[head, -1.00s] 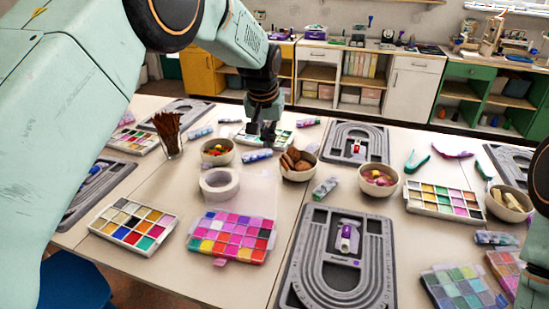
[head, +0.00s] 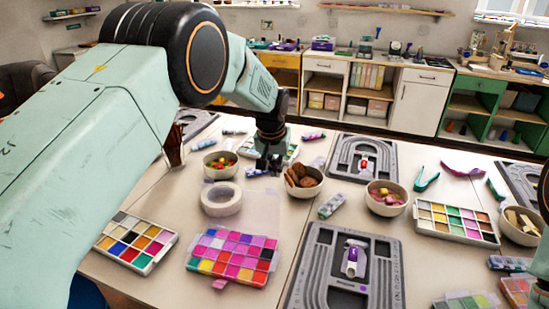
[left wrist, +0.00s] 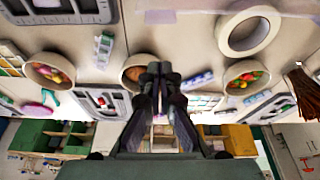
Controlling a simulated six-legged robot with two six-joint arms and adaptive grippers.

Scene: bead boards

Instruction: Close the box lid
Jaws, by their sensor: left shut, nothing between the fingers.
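The bead box (head: 235,257) has a grid of pink, purple, red and yellow compartments and sits at the front middle of the table. Its lid (head: 262,212) looks like a clear, faint sheet behind the box, open; its exact tilt is hard to tell. My left gripper (head: 269,166) is beyond the lid, between two bowls and in front of a paint tray, apart from the box. In the left wrist view its fingers (left wrist: 153,70) are together with nothing between them. My right gripper is not in view.
A tape roll (head: 221,199) stands left of the lid. A bowl of brown pieces (head: 304,190) and a bowl of colourful beads (head: 220,172) flank my gripper. A grey bead board (head: 385,270) lies right of the box, and a colour tray (head: 145,262) lies left.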

